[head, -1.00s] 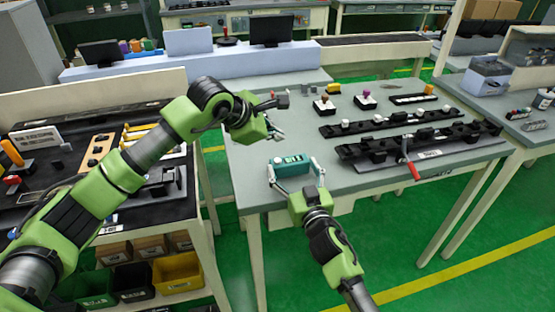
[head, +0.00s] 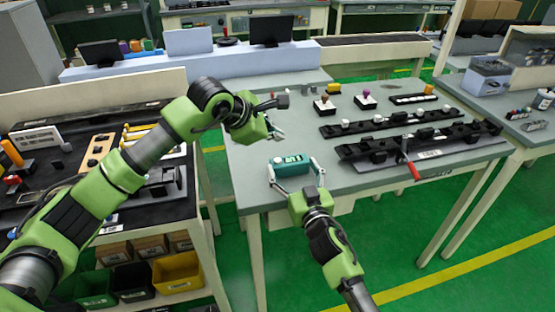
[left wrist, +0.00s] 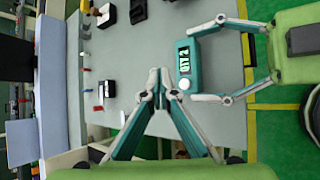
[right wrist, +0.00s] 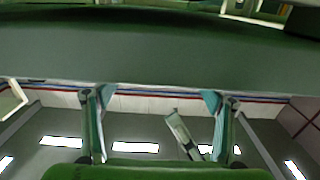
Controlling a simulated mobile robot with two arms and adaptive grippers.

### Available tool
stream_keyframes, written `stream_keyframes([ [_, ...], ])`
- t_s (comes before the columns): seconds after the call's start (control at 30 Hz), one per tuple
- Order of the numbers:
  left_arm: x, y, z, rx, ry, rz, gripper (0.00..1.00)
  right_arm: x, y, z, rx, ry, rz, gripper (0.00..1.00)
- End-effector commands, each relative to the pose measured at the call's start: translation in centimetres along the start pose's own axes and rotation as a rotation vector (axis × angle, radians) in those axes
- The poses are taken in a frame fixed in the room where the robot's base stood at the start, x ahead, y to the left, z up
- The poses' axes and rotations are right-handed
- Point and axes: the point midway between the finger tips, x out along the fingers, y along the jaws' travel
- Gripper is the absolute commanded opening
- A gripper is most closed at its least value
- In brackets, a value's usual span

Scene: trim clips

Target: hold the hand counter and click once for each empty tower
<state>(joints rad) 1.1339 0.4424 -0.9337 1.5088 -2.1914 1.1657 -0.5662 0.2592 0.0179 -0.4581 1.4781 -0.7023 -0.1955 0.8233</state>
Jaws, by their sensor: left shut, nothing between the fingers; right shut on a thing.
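The hand counter (head: 292,166) is a teal box with a lit display, above the near left edge of the grey table. My left gripper (head: 279,135) is shut and empty just beyond the counter. Its closed tips (left wrist: 160,72) appear left of the white button, apart from it in the picture. I cannot tell which items are the towers.
The grey table (head: 250,185) bears two long black fixtures (head: 420,140) with a red-handled lever (head: 412,168). A dark bench (head: 70,200) with tools stands at left.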

Motion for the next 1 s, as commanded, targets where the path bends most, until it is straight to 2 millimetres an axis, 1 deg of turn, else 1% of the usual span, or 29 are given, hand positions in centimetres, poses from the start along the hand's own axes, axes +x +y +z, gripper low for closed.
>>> stream_keyframes([
  [0.33,-0.2,0.2,0.2,0.001,-0.001,0.001,0.0,0.0,0.0,0.0,0.0,-0.001,0.0,0.52],
  [0.53,-2.1,1.7,1.6,0.002,-0.002,0.004,0.0,0.0,0.0,0.0,0.0,-0.001,0.0,0.52],
  [0.63,-2.7,2.0,2.0,0.002,0.0,0.001,0.0,0.0,0.0,0.1,0.0,-0.001,0.0,0.52],
  [0.87,-2.6,1.9,1.9,0.0,0.0,0.0,0.0,0.0,0.0,0.0,0.0,-0.001,0.0,0.52],
  [1.0,-2.3,1.7,1.7,0.0,0.001,-0.001,0.0,0.0,0.0,0.0,0.0,-0.001,0.0,0.52],
])
